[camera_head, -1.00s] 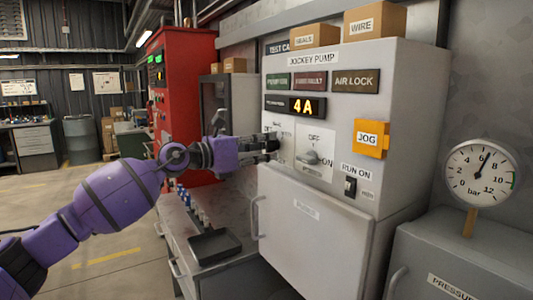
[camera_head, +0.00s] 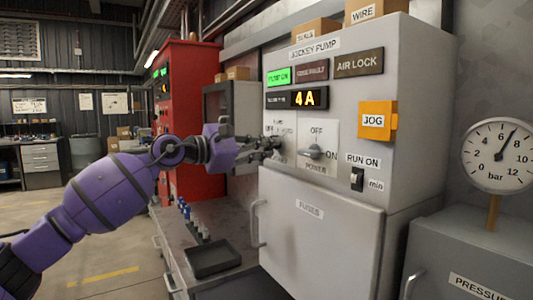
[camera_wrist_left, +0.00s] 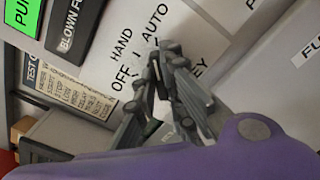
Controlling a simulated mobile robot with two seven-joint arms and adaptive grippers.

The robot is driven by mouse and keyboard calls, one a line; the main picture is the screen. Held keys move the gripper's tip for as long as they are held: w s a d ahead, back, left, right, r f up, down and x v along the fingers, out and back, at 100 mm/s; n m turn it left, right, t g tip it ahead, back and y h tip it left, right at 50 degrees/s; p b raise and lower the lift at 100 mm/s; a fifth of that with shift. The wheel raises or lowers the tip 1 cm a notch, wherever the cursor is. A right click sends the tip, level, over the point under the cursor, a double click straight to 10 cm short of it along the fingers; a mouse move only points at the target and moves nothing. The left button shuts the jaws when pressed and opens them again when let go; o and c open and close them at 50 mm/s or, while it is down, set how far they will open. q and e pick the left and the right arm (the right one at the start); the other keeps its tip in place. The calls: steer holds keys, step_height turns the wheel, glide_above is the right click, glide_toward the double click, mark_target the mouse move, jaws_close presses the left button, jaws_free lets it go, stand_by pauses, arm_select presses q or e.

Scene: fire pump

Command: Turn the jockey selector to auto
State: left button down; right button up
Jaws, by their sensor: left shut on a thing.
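The grey jockey pump cabinet (camera_head: 420,110) has a white selector plate with HAND, OFF and AUTO lettering, clear in the left wrist view (camera_wrist_left: 110,65). My left gripper (camera_head: 272,145) is at this plate, its fingers closed around the jockey selector. In the left wrist view the gripper (camera_wrist_left: 165,52) covers nearly all of the knob, so which mark it points at cannot be told. The left green lamp (camera_head: 278,76) is lit; the display (camera_head: 305,98) reads 4A. My right gripper is not in view.
The power switch (camera_head: 314,152) sits just right of my left gripper, with the orange JOG box (camera_head: 375,121) and the RUN ON switch (camera_head: 357,179) farther right. A black tray (camera_head: 212,258) and small bottles stand on the bench below. A pressure gauge (camera_head: 499,155) is at right.

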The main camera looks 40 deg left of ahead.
arm_select(q)
steer(key=shift+m+b, duration=0.3)
steer(key=shift+m, duration=0.2)
steer(key=c, duration=1.8)
jaws_free()
steer(key=v, duration=1.2)
